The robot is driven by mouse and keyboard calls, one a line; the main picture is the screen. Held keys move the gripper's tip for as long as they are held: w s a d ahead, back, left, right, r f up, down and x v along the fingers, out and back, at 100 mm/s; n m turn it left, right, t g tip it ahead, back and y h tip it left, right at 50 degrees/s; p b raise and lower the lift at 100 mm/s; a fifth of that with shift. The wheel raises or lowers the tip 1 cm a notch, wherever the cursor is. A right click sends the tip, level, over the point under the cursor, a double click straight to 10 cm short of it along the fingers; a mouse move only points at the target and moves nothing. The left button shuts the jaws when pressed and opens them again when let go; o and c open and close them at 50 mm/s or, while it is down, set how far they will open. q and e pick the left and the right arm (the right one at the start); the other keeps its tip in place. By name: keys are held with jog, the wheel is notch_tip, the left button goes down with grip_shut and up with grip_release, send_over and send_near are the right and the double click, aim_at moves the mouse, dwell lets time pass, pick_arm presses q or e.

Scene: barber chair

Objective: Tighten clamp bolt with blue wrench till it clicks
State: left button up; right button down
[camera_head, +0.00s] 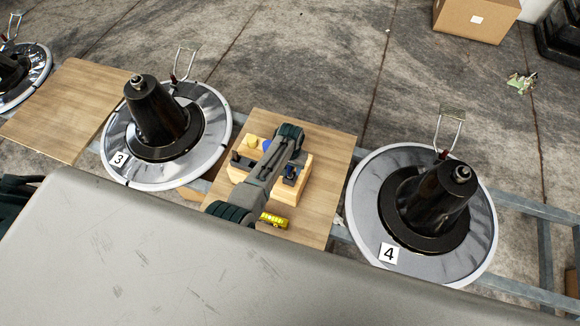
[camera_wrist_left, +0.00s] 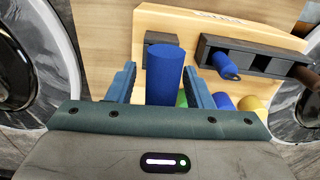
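A thick blue handle (camera_wrist_left: 165,75), which I take for the blue wrench, points toward the left wrist camera beside a wooden tool block (camera_wrist_left: 205,22). My left gripper (camera_wrist_left: 162,85) is open with one finger on each side of the handle; a gap shows at the left finger. In the head view my left gripper (camera_head: 291,166) is over the block, and a bit of the blue handle (camera_head: 290,177) shows under it. Bolts sit atop the black cones of stand 3 (camera_head: 137,82) and stand 4 (camera_head: 462,173). My right gripper is not seen.
A black slotted rack (camera_wrist_left: 270,58) holds a smaller blue piece (camera_wrist_left: 226,66). Blue and yellow cylinders (camera_wrist_left: 251,104) stand nearby. A yellow tool (camera_head: 273,220) lies on the board (camera_head: 328,165). Metal disks ring the cones on both sides. A cardboard box (camera_head: 476,18) stands behind.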

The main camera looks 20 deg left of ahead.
pick_arm(q)
notch_tip(320, 180, up, 11)
jog(key=shift+f, duration=0.1)
dwell(0.6)
